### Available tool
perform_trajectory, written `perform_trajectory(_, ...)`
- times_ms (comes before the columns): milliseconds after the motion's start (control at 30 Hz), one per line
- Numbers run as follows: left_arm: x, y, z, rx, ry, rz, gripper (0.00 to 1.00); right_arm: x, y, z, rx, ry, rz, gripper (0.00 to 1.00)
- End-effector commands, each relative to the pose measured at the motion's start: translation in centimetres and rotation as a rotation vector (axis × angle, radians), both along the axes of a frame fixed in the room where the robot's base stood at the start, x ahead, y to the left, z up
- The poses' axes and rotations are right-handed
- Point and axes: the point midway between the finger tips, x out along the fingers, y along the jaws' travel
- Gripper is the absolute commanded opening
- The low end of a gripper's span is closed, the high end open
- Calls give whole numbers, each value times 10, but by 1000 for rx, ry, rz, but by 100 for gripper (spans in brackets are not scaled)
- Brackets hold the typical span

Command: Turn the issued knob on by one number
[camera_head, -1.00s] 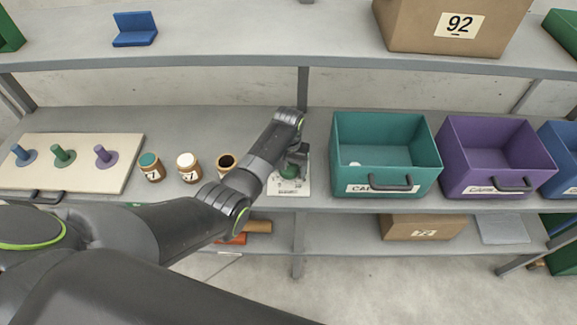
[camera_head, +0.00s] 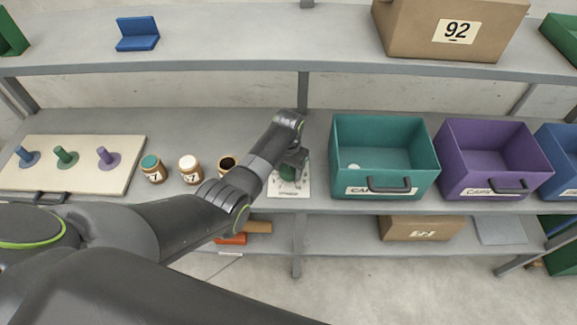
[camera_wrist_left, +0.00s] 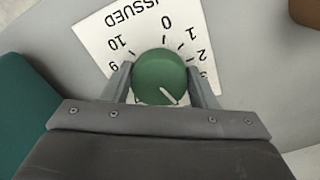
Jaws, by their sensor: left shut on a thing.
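The green knob (camera_wrist_left: 158,75) stands on a white dial plate (camera_wrist_left: 100,32) marked ISSUED, with numbers around it. In the left wrist view its white pointer line points down and slightly right, away from the 0. The numbers on that side are hidden by my gripper. My left gripper (camera_wrist_left: 160,70) is shut on the knob, one finger on each side. In the head view the left gripper (camera_head: 295,158) is over the plate (camera_head: 288,190) and partly hides the knob (camera_head: 287,172). My right gripper is not in view.
Jars (camera_head: 188,169) and a board with pegs (camera_head: 75,180) stand left of the plate. A teal bin (camera_head: 345,160) is close on the right, with a purple bin (camera_head: 455,175) beyond. An upper shelf (camera_head: 250,60) runs behind and above.

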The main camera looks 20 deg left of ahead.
Motion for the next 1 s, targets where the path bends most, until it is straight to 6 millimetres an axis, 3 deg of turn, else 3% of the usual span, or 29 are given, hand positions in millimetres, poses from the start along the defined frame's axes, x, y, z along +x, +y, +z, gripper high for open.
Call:
perform_trajectory(600,2,3,2,1,0,-560,30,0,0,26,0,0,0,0)
perform_trajectory(1000,4,4,1,0,-2,-774,30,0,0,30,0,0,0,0)
